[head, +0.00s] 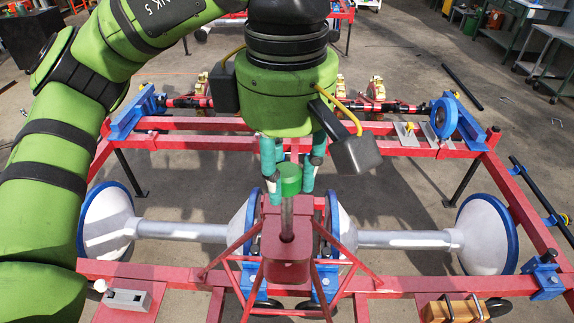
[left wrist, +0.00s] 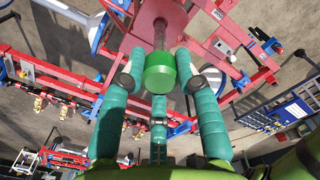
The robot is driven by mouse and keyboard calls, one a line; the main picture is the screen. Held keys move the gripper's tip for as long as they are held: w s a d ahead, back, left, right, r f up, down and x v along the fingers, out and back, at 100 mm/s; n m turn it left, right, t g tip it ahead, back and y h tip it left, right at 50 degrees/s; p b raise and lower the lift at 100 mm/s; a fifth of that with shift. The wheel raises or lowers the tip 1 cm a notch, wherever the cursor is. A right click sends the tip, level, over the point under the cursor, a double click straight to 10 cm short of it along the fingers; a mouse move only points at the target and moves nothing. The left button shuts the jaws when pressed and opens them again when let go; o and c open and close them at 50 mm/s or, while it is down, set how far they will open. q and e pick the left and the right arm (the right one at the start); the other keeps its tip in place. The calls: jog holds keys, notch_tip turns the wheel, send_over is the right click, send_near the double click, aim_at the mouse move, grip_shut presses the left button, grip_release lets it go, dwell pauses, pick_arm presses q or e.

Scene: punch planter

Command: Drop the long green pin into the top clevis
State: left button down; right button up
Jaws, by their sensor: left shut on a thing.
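The long green pin has a round green head (head: 290,178) and a grey metal shaft (head: 287,217). It stands nearly upright in the head view. My left gripper (head: 290,185) has teal fingers and is shut on the green head, which also shows in the left wrist view (left wrist: 160,74). The top clevis (head: 286,268) is a dark red block below the gripper, with a dark hole in its top. The shaft's lower end meets this hole; I cannot tell how deep it sits. My right gripper is not in view.
A red frame (head: 195,272) surrounds the clevis, with thin red braces beside it. White discs with blue rims (head: 487,235) and a grey axle (head: 405,240) lie on both sides. A red rear beam (head: 190,124) carries several small parts. Open floor shows between the beams.

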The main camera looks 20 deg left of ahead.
aim_at(287, 237)
pick_arm(q)
jog(key=shift+f+b, duration=4.5)
jog(key=shift+f, duration=0.55)
jog(key=c, duration=0.8)
grip_release()
jog(key=shift+r, duration=0.1)
notch_tip(287, 237, up, 12)
jog(key=shift+f, duration=0.1)
